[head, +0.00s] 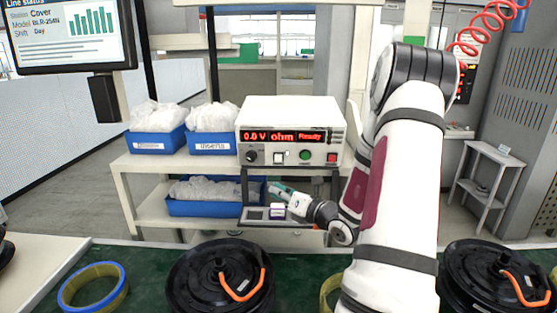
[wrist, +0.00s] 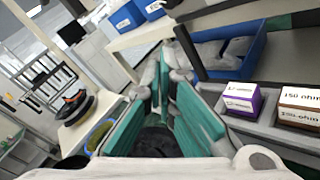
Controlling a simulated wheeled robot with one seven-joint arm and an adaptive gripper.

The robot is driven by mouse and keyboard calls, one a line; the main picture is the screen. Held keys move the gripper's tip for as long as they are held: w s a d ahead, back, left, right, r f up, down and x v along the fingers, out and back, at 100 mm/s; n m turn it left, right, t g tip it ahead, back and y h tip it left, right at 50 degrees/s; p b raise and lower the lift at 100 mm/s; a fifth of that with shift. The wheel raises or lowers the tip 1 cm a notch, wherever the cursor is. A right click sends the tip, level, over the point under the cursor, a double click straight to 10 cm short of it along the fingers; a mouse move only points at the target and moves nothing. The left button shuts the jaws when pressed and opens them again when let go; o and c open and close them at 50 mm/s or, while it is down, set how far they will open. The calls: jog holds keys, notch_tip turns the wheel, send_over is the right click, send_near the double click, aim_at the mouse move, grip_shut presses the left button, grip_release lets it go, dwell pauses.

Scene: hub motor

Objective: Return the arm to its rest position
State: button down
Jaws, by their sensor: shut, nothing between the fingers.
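My arm (head: 398,170) rises at the right of the head view and bends down behind itself toward the shelf unit. My gripper (head: 278,190), with teal fingers, is shut and empty in front of the shelf, below the test meter (head: 290,131). A small white and purple box (head: 277,211) sits just below the fingers, apart from them as far as I can tell. In the wrist view the fingers (wrist: 164,82) point away from the camera. The purple box (wrist: 241,99) is to their right, beside a brown box (wrist: 300,106).
Black hub motors (head: 221,277) with orange cables lie on the green bench (head: 150,262), near a blue-and-yellow ring (head: 93,287). Blue bins (head: 157,142) stand on the shelves. A monitor (head: 68,35) hangs at upper left. A red coiled hose (head: 484,22) hangs above my arm.

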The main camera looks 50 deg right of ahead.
dwell(0.3)
jog(key=s+a+r+n+g+y, duration=0.1)
jog(key=a+r+n+g+y, duration=0.25)
jog(key=a+n, duration=0.5)
jog(key=a+r+n+g+y, duration=0.2)
jog(key=a+n+y, duration=0.25)
jog(key=a, duration=0.75)
jog(key=s+a+r+n+g+y, duration=0.1)
jog(key=a+r+n+g+y, duration=0.2)
jog(key=a+n, duration=0.55)
jog(key=s+a+n+g+h, duration=0.3)
jog(key=s+a+n+g, duration=0.3)
jog(key=s+a+n, duration=0.4)
jog(key=s+d+r+n+t+h, duration=0.2)
jog(key=s+d+r+n+h, duration=0.2)
jog(key=s+n, duration=0.4)
jog(key=r+n+h, duration=0.1)
jog(key=n+h, duration=0.1)
jog(key=n, duration=0.1)
jog(key=shift+d+n+t, duration=0.15)
jog(key=shift+n+t, duration=0.2)
